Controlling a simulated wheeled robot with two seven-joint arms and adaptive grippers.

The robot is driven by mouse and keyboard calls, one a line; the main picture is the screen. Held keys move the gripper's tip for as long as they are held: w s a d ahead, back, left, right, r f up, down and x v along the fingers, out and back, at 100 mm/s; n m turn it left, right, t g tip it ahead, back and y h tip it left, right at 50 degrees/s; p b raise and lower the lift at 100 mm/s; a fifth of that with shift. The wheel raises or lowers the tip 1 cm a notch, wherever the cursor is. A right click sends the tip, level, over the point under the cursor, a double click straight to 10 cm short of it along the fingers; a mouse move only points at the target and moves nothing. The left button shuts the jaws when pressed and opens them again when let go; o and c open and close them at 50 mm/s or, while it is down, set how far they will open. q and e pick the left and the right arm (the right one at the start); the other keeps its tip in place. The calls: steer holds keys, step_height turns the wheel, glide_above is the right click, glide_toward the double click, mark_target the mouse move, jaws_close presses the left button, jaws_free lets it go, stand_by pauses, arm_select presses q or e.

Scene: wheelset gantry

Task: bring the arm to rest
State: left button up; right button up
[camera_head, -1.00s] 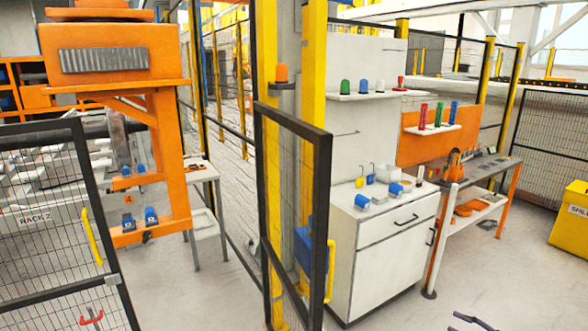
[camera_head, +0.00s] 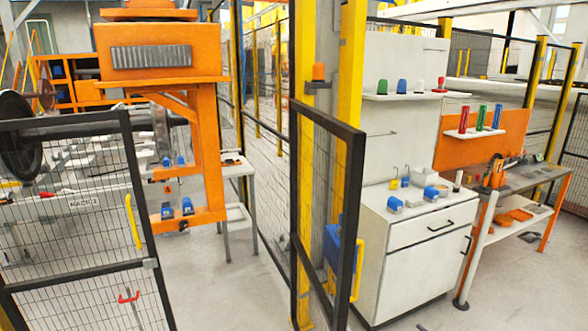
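Only a small dark tip, which looks like part of my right gripper (camera_head: 422,326), shows at the bottom edge of the head view, right of centre. It is over the floor in front of the white cabinet (camera_head: 402,262). The rest of it is cut off, so I cannot tell whether it is open or holds anything. My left gripper is not in view.
Two black mesh gates (camera_head: 328,122) with yellow handles stand ahead, a gap of bare floor (camera_head: 225,285) between them. An orange machine frame (camera_head: 205,150) is at the left, a workbench (camera_head: 522,180) at the right. Blue parts (camera_head: 395,204) sit on the cabinet.

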steer(key=s+a+f+m+g+h, duration=0.1)
steer(key=s+a+f+g, duration=0.3)
steer(key=a+f, duration=0.55)
steer(key=s+a+f+m+g, duration=0.1)
steer(key=s+a+f+g, duration=0.25)
steer(key=a+f, duration=0.6)
steer(key=s+a+f+g, duration=0.2)
steer(key=s+a+g, duration=0.2)
steer(key=s, duration=0.6)
steer(key=s+a+f+g, duration=0.2)
steer(key=s+a+g, duration=0.2)
steer(key=s+a, duration=0.5)
steer(key=shift+s+a+y, duration=0.2)
steer(key=shift+s+y, duration=0.1)
steer(key=shift+s, duration=0.7)
